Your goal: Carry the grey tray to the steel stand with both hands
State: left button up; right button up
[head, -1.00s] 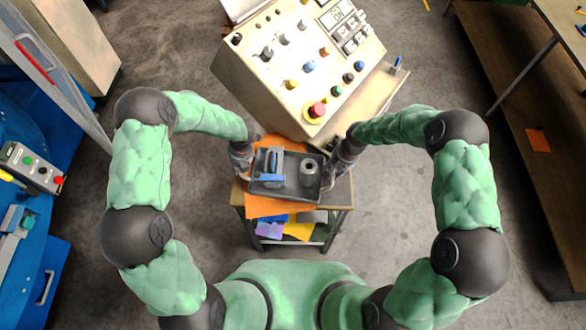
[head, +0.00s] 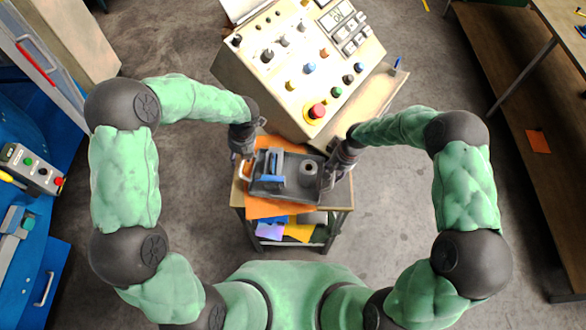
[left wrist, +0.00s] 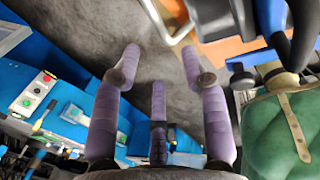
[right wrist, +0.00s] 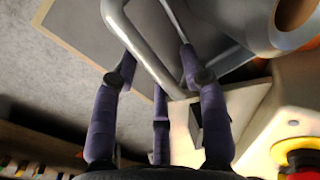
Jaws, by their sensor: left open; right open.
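The grey tray (head: 292,191) rests on top of a small metal-framed stand (head: 343,194), over orange sheets. It holds a blue-and-grey tool and a grey ring-shaped part (head: 309,168). My left gripper (head: 241,152) is open and empty at the tray's left, apart from the left handle; that pale handle (left wrist: 168,25) shows beyond its fingers in the left wrist view. My right gripper (head: 334,170) is open at the tray's right end. In the right wrist view the right handle (right wrist: 143,48) passes between its spread fingers; whether they touch it is unclear.
A beige control console (head: 290,75) with knobs and a red button stands right behind the stand. Blue machinery (head: 30,270) is at the left, a brown bench (head: 520,150) at the right. Folded coloured cloths lie on the stand's lower shelf. The floor on both sides is clear.

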jog(key=shift+r, duration=0.25)
pick_arm(q)
jog(key=shift+v, duration=1.15)
pick_arm(e)
notch_tip(320, 180, up, 11)
jog(key=d, duration=0.2)
jog(key=shift+s+r, duration=0.15)
pick_arm(q)
jog(key=shift+s, duration=0.1)
pick_arm(e)
jog(key=shift+d, duration=0.1)
